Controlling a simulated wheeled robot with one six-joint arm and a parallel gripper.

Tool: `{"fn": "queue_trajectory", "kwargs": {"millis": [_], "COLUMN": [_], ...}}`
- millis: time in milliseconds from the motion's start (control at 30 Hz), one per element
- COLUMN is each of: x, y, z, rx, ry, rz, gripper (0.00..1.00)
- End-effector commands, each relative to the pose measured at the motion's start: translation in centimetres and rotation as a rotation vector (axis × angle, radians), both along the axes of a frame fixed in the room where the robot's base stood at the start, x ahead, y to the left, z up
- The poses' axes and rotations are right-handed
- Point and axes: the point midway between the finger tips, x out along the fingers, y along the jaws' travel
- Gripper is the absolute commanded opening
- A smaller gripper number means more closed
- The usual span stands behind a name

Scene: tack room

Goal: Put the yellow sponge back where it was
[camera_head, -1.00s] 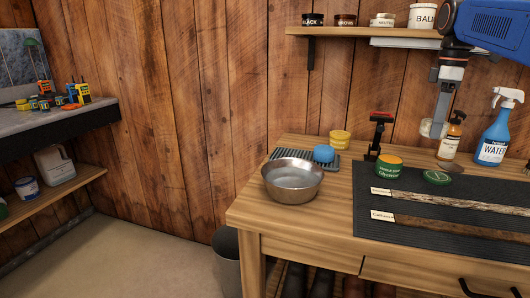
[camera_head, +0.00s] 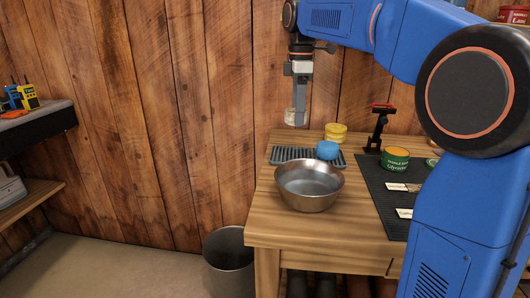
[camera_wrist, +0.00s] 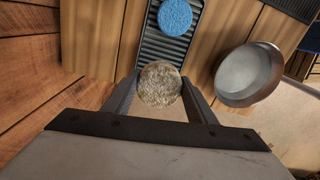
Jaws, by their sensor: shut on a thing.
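My gripper (camera_head: 297,112) is above the back left of the workbench, fingers pointing down. It is shut on a round, mottled, yellowish-tan sponge (camera_wrist: 160,84), held between the fingers. In the head view this sponge (camera_head: 295,117) looks pale and hangs above the grey ribbed rack (camera_head: 283,155), apart from it. The rack (camera_wrist: 164,50) also shows in the wrist view, partly hidden by the held sponge. A round blue sponge (camera_head: 327,150) rests on the rack's right part; the wrist view shows it too (camera_wrist: 175,15).
A metal bowl (camera_head: 309,187) stands just in front of the rack. A round yellow thing (camera_head: 336,132) stands behind it. To the right are a red-topped black stand (camera_head: 377,130), a green tin (camera_head: 395,159) and a dark mat (camera_head: 392,201). A bin (camera_head: 228,262) is on the floor.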

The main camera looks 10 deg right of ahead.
Motion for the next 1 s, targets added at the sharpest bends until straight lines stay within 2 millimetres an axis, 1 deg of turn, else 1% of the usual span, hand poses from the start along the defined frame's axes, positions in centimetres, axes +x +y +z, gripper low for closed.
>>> {"fn": "queue_trajectory", "kwargs": {"millis": [167, 433, 533, 733, 900, 1000], "x": [-0.1, -0.1, -0.1, -0.1, -0.1, -0.1], "y": [0.3, 0.3, 0.3, 0.3, 0.3, 0.3], "z": [-0.5, -4.6, -5.6, -6.8, -9.1, -10.1], "rx": [0.0, -0.001, 0.0, 0.0, -0.001, 0.0], "ry": [0.001, 0.002, 0.002, 0.001, 0.002, 0.002], "rz": [0.01, 0.011, 0.011, 0.011, 0.011, 0.011], "gripper": [0.19, 0.19, 0.19, 0.19, 0.19, 0.19]}}
